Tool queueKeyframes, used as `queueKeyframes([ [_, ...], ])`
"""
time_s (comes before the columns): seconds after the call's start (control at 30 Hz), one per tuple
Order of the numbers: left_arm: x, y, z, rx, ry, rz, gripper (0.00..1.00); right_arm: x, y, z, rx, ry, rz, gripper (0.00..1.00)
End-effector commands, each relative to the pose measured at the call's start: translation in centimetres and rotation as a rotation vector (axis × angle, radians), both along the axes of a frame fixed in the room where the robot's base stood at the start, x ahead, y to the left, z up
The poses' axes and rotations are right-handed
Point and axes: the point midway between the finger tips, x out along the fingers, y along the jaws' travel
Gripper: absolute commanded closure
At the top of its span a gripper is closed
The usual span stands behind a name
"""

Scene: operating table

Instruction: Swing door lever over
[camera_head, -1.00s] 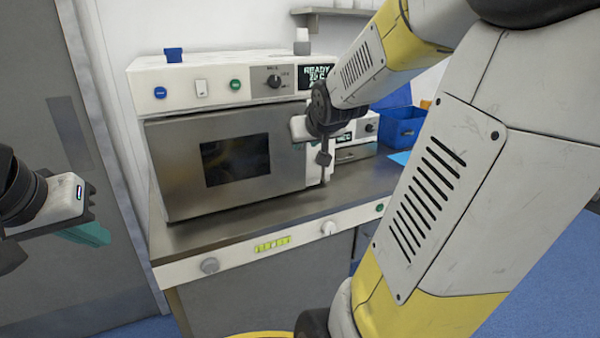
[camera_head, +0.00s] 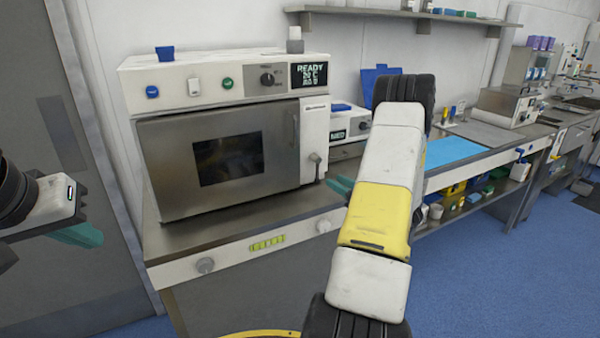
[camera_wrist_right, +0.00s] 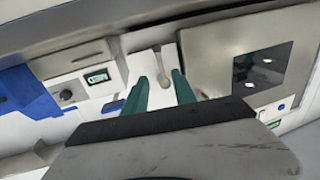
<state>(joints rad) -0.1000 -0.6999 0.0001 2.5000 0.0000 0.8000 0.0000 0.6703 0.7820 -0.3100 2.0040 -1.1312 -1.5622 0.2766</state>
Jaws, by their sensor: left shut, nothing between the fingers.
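The steel oven door (camera_head: 165,165) with a dark window is closed. The door lever (camera_head: 316,165) is on the white panel at the door's right side and hangs downward. It also shows in the right wrist view (camera_wrist_right: 163,78), close to my right fingertips. My right gripper (camera_wrist_right: 160,92) has its teal fingers spread apart with nothing seen held, facing the lever. In the head view only a teal finger shows, just right of the lever; my arm hides the rest. My left gripper (camera_head: 82,235) is shut and empty at the left edge, away from the oven.
The oven stands on a steel counter (camera_head: 240,220) with a white front rail. A smaller white unit (camera_head: 350,125) stands right of it, close to my right gripper. A blue cup (camera_head: 165,53) sits on the oven. Blue floor (camera_head: 500,260) lies open at right.

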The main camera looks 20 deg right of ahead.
Motion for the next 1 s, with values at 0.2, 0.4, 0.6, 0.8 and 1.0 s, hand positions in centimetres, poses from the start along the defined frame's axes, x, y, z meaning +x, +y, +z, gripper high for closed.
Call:
queueKeyframes([
  [0.2,0.0,0.0,0.0,0.0,0.0,0.0,1.0,2.3,0.9,0.0,0.004,-0.007,0.009,0.67],
  [0.4,0.0,0.0,0.0,0.0,0.0,0.0,1.0,5.4,1.7,0.0,0.003,-0.006,0.008,0.67],
  [0.6,0.0,0.0,0.0,0.0,0.0,0.0,1.0,7.2,2.1,0.1,0.002,-0.007,0.006,0.67],
  [0.8,0.0,0.0,0.0,0.0,0.0,0.0,1.0,7.4,2.2,0.0,0.003,-0.005,0.004,0.67],
  [1.0,0.0,0.0,0.0,0.0,0.0,0.0,1.0,7.4,2.2,0.0,0.003,-0.005,0.004,0.87],
])
